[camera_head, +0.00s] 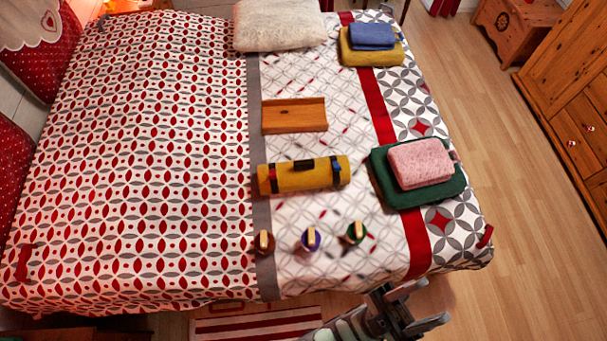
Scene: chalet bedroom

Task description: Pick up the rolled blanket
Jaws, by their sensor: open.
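The rolled blanket (290,177) is a mustard-yellow roll with two dark straps and a dark handle on top. It lies on its side on the patterned bed (190,150), its length running left to right. My gripper (422,305) is at the bottom of the view, right of centre, off the bed's near edge. Its fingers are apart with nothing between them. It is well apart from the roll, nearer and to the right.
Three small objects with light tops (311,239) stand in front of the roll. A wooden tray (294,116) lies behind it. Right of it, a pink folded cloth (420,163) rests on a green one (385,170). A fluffy cushion (280,25) and a blue-on-yellow stack (372,37) lie farther back.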

